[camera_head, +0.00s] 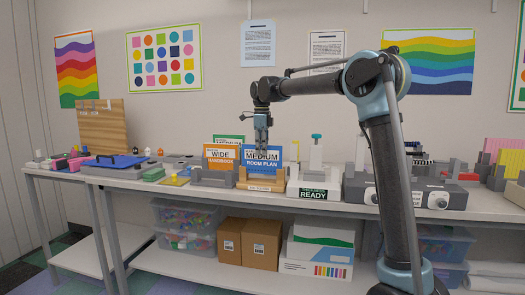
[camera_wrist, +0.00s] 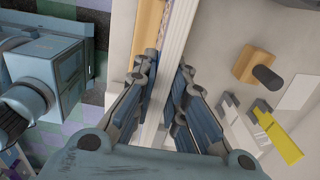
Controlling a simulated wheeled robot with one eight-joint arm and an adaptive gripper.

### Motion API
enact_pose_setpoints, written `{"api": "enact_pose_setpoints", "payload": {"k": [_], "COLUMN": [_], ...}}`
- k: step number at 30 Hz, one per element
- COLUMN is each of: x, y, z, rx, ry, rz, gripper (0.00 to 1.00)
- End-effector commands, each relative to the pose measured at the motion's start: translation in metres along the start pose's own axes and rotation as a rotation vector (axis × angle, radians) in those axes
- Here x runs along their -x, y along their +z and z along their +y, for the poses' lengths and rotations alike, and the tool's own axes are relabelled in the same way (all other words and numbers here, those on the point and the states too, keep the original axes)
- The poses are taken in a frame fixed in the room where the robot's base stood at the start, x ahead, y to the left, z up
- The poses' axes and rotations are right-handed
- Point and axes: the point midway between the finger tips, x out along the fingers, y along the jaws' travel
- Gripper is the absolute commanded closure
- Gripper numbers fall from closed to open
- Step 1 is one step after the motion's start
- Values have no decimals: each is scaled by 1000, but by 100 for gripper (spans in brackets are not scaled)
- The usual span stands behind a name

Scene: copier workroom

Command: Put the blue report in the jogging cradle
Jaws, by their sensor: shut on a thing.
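The blue report (camera_head: 262,170), lettered MEDIUM ROOM PLAN, stands upright in the head view on or in a light wooden holder (camera_head: 258,187) with a small label I cannot read. My gripper (camera_head: 262,150) is over its top edge from above. In the wrist view my gripper (camera_wrist: 160,85) is shut on the report's thick white page edge (camera_wrist: 178,35), which runs between the fingers. I cannot tell whether the report's foot touches the holder. No label that I can read names the jogging cradle, so I cannot tell which holder it is.
An orange WIDE HANDBOOK report (camera_head: 221,155) stands close on the left, behind a grey holder (camera_head: 212,180). A white stand marked READY (camera_head: 313,188) is close on the right. A grey machine with two knobs (camera_head: 405,192) stands farther right. The bench's front edge (camera_head: 150,185) is narrow.

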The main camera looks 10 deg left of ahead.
Motion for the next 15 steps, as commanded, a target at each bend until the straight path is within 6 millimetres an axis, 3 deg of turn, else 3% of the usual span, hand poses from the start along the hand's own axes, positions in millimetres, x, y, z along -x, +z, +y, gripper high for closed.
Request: {"api": "enact_pose_setpoints", "payload": {"k": [15], "x": [-10], "y": [0], "z": [0], "rx": [0], "ry": [0], "rz": [0], "gripper": [100]}}
